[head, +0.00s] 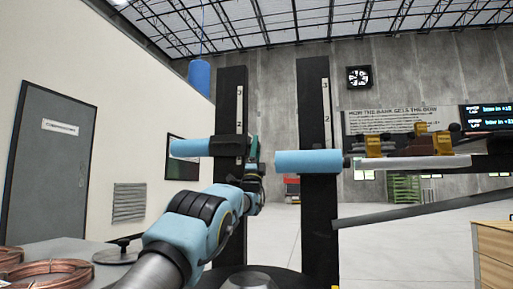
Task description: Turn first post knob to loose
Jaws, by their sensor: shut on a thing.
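Two black upright posts with numbered scales stand ahead, a left post (232,95) and a right post (315,95). A blue cylinder (190,147) sticks out left from a dark collar (226,146) on the left post. Another blue cylinder (308,161) crosses the right post at a similar height. My arm reaches forward to the left post, and my gripper (253,153) is at the right side of its collar. It is shut on the post knob there; the knob is mostly hidden by the gripper and wrist. The knob's turn position cannot be seen.
Copper coils (45,264) lie on a grey table at lower left. A pale bar with orange clamps (415,162) extends right of the right post. A wooden cabinet (494,255) stands at lower right. Open floor shows between the posts and cabinet.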

